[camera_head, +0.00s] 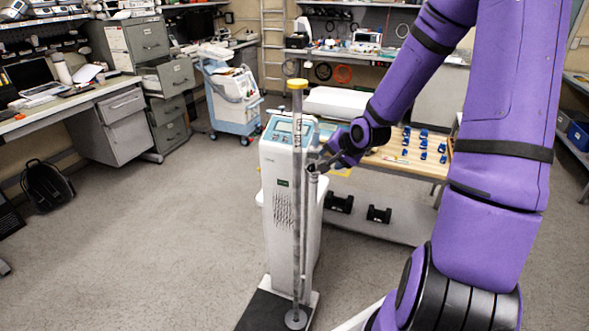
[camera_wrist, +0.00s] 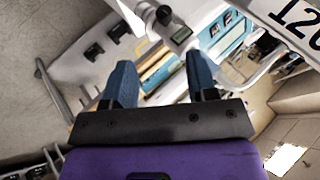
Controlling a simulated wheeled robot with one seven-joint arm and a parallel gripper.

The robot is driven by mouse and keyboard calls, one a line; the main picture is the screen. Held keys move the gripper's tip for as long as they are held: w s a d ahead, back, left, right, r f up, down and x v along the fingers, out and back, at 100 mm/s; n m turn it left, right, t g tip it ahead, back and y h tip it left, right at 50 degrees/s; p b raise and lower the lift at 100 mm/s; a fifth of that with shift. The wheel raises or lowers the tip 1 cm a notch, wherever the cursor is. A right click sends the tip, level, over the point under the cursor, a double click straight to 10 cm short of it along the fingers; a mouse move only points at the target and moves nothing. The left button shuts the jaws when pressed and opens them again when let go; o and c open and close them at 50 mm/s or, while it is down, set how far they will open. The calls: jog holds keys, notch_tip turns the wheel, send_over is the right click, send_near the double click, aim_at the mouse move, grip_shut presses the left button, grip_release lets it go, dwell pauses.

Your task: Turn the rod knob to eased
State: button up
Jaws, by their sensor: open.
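The rod knob (camera_wrist: 164,15) is a small dark grey knob on a light metal fitting at the top of the wrist view. It lies beyond my fingertips, sideways between them, and appears apart from them. My gripper (camera_wrist: 160,62) is open, with two blue-grey fingers spread and nothing between them. In the head view, my gripper (camera_head: 321,160) is beside the upper end of a grey rod (camera_head: 310,225) on the white pump unit (camera_head: 275,195). The knob is too small or hidden to make out there, and its setting cannot be read.
A tall pole (camera_head: 297,130) with a yellow top stands just left of my gripper. Behind is a wooden-topped bench (camera_head: 395,166) with several small blue parts. A blue-and-white cart (camera_head: 230,95) stands at the back.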

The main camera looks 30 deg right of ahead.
aim_at(312, 168)
jog(key=x, duration=1.1)
jog(key=shift+w+a, duration=0.25)
jog(key=shift+a, duration=0.05)
jog(key=shift+c, duration=0.3)
jog(key=c, duration=0.9)
